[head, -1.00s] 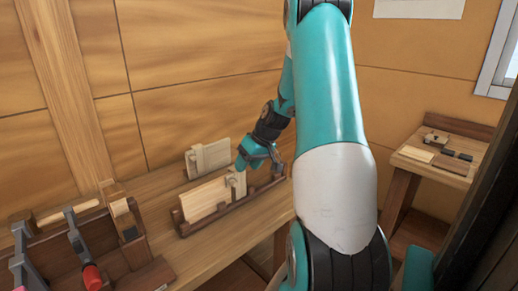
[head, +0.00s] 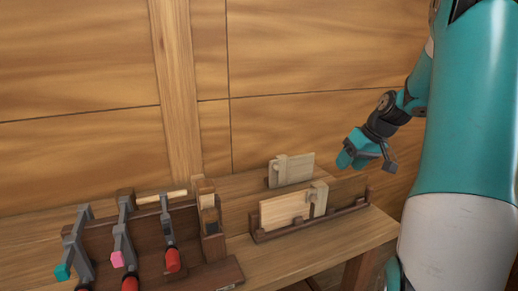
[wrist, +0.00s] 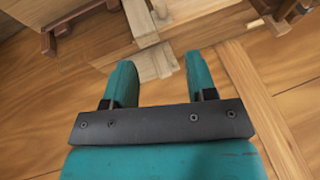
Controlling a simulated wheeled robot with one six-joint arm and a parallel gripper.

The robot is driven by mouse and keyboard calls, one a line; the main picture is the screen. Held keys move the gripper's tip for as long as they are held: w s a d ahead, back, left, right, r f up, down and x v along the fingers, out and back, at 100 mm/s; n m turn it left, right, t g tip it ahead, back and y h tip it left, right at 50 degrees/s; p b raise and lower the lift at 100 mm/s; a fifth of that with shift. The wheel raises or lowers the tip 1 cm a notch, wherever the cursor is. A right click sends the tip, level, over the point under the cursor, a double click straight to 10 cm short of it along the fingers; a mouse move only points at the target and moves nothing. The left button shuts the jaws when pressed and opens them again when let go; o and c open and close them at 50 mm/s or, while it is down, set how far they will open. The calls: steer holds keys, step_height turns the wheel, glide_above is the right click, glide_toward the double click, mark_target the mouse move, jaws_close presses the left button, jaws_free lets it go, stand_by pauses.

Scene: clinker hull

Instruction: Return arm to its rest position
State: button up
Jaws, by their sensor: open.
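My gripper (head: 370,158) is at the right of the head view, held in the air above and to the right of the rack on the bench. Its two teal fingers (wrist: 155,83) are apart with nothing between them in the wrist view. A light wooden board (head: 285,211) with a wooden clamp (head: 318,198) on it stands in a dark wooden rack (head: 312,222). A smaller pale board (head: 299,171) with its own clamp stands behind it. My teal and white arm fills the right side of the head view.
A dark wooden holder (head: 190,262) with several bar clamps, some red-handled, stands at the left of the bench. The workbench (head: 300,262) is bare in front of the rack. A plank wall (head: 320,60) rises close behind.

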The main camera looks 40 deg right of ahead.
steer(key=shift+a, duration=0.1)
steer(key=w+a+r+n+g+y, duration=0.1)
steer(key=w+a+r+n, duration=0.1)
steer(key=a, duration=1)
steer(key=w+a+r+n+g+y, duration=0.1)
steer(key=w+a+n, duration=0.15)
steer(key=a, duration=0.85)
steer(key=s+a+n+g, duration=0.3)
steer(key=s+a+n, duration=0.3)
steer(key=s+a, duration=1.1)
steer(key=a, duration=0.3)
steer(key=shift+s+a+r, duration=0.3)
steer(key=shift+a+r, duration=0.05)
steer(key=shift+a, duration=0.05)
